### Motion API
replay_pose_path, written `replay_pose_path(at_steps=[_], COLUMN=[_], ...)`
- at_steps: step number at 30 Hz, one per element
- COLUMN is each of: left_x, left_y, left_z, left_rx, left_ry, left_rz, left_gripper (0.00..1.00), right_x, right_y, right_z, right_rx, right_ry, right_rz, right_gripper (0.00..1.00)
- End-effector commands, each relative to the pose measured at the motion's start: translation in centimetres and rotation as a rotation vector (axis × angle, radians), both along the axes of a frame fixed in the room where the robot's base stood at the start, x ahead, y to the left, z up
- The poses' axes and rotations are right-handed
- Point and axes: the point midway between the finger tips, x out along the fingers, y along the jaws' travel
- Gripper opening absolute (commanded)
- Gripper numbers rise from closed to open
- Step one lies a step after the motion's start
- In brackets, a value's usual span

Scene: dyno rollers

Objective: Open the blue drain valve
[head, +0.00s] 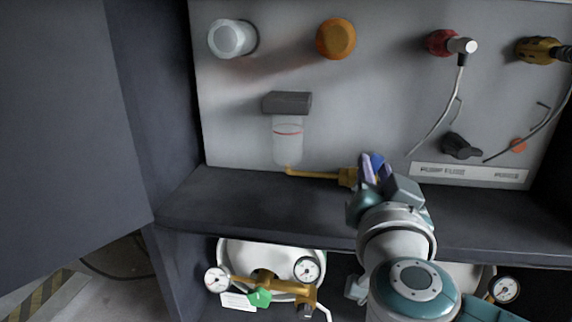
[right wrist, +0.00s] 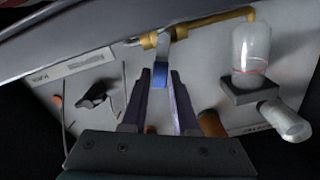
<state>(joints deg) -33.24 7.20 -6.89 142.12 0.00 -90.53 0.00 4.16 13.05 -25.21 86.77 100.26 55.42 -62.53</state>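The drain valve's blue handle (right wrist: 161,70) hangs on a metal lever from a brass valve body (right wrist: 157,40) in the right wrist view, which is upside down. My right gripper (right wrist: 161,78) is open, with one finger on each side of the blue handle. A small gap shows between the handle and each finger. In the head view my right gripper (head: 374,170) hides most of the valve. Only a bit of blue shows there, beside the brass valve end (head: 347,177). My left gripper is not in view.
A clear bowl (head: 287,145) with a dark cap joins the valve by a brass pipe (head: 315,175). A black knob (head: 460,146) and hanging cables are on the panel to the right. The shelf (head: 240,205) lies below, with a tank and gauges under it. A dark door stands left.

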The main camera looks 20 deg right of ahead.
Motion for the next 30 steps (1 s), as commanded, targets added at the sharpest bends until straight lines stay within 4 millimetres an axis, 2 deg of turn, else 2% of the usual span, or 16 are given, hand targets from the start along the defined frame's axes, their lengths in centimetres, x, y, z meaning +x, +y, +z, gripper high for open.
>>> replay_pose_path(at_steps=[1, 7, 20, 30], left_x=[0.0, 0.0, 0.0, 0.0], left_y=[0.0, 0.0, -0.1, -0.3], left_z=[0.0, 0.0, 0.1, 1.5], left_rx=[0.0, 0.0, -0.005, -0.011], left_ry=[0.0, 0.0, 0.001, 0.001], left_rz=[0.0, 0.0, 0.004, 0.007], left_gripper=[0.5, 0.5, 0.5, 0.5], right_x=[0.0, 0.0, 0.0, -0.4], right_y=[0.0, 0.0, 0.0, -0.4], right_z=[0.0, 0.0, 0.0, -0.2], right_rx=[0.0, 0.0, 0.006, 0.122], right_ry=[0.0, 0.0, -0.002, -0.068], right_rz=[0.0, 0.0, 0.0, -0.001], right_gripper=[0.21, 0.0, 0.0, 0.0])
